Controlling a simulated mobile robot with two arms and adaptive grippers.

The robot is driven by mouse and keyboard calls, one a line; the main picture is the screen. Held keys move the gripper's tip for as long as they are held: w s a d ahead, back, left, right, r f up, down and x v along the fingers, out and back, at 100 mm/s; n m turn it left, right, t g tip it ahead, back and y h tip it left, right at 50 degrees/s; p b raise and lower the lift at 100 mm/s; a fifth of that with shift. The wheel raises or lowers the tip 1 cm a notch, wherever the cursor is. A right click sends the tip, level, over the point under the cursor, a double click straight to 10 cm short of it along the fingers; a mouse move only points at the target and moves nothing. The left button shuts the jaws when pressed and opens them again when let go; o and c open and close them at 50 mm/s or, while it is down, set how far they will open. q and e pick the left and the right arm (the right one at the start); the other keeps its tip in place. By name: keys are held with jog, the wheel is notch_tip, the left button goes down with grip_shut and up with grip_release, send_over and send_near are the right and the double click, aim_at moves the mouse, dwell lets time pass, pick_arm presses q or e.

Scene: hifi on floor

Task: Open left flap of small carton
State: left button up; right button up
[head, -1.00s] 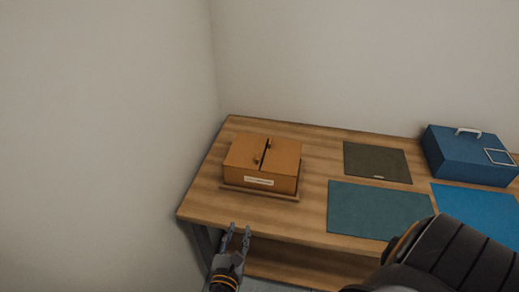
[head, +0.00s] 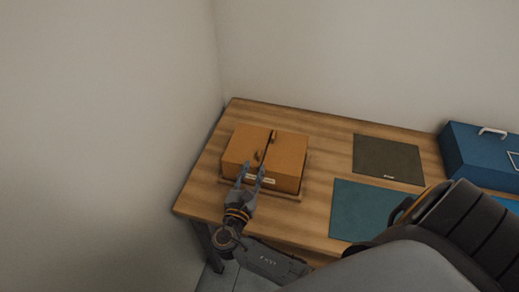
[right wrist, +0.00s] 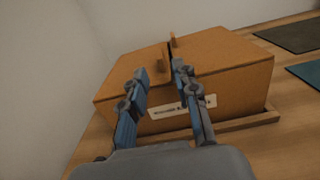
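The small carton (head: 288,155) is an orange-brown box on the left part of the table. Its two top flaps lie shut, with a dark seam between them and a small tab on each. The left flap (head: 243,143) also shows in the right wrist view (right wrist: 130,75). My right gripper (head: 253,168) is at the carton's front side, its fingers spread and pointing toward the tabs. In the right wrist view the open fingers (right wrist: 160,72) show nothing between them but the carton and part of its white label (right wrist: 178,109). My left gripper is not in view.
The carton stands on a thin wooden base (right wrist: 250,121) on the wooden table (head: 318,200). To its right lie a dark mat (head: 388,160) and a teal mat (head: 365,210). A blue box (head: 470,155) stands at the far right. A wall rises close on the left.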

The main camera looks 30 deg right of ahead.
aim_at(258, 158)
jog(key=x, duration=0.4)
jog(key=shift+p, duration=0.35)
jog(key=x, duration=0.3)
jog(key=shift+w+d+f, duration=0.1)
jog(key=shift+w, duration=0.05)
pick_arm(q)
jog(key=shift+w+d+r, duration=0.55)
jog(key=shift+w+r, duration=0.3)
pick_arm(e)
grip_shut()
